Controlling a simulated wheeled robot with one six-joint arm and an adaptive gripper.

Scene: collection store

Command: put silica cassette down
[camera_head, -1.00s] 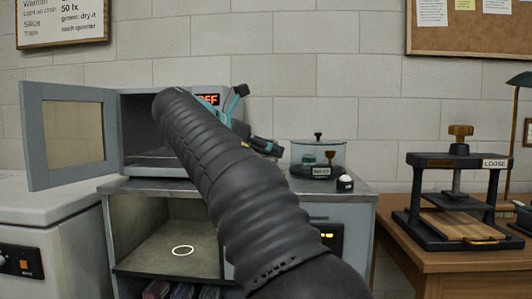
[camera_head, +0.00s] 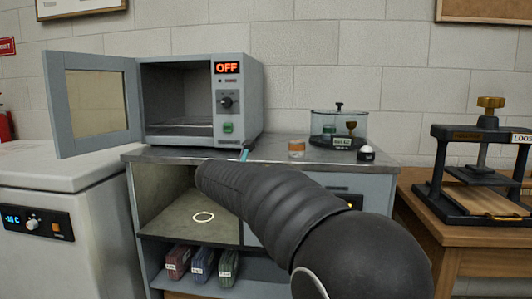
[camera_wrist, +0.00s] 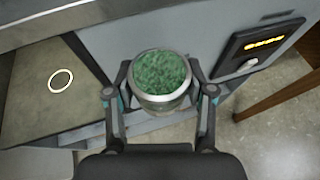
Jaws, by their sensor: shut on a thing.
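The silica cassette (camera_wrist: 161,78) is a round tin with a pale rim and green granules on top, seen in the wrist view. My gripper (camera_wrist: 161,100) is shut on it, with one finger on each side, and holds it upright in front of the cabinet. In the head view my arm hides the cassette and most of the gripper. A white ring mark (camera_head: 203,217) lies on the floor of the open cabinet compartment (camera_head: 165,208); it also shows at the left of the wrist view (camera_wrist: 60,80). The cassette is apart from the ring, to its right.
A small oven (camera_head: 200,100) marked OFF stands on the cabinet top with its door (camera_head: 97,103) open. A glass jar (camera_head: 338,128), an orange-lidded pot (camera_head: 297,149) and a small white-and-black item (camera_head: 366,153) stand to its right.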

